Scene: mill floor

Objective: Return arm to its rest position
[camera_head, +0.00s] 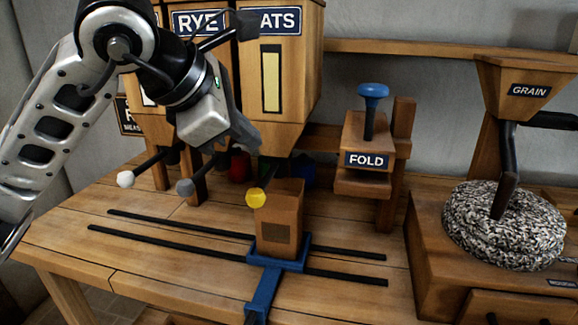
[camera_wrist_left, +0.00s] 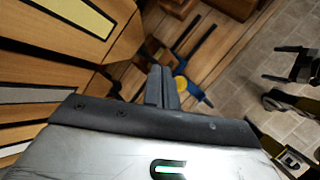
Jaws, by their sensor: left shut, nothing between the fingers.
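My left arm comes in from the left of the head view and bends down at its dark wrist. My left gripper (camera_head: 246,136) is shut and empty, in front of the hopper fronts and above the workbench. In the left wrist view its closed fingers (camera_wrist_left: 162,86) lie side by side with nothing between them. My right gripper is in neither view.
Wooden hoppers labelled RYE (camera_head: 199,22) and ATS (camera_head: 279,20) stand close behind my gripper. Levers with white (camera_head: 125,179), grey (camera_head: 185,187) and yellow (camera_head: 256,198) knobs stick out below. A FOLD press (camera_head: 367,160) and grain mill (camera_head: 505,215) stand right.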

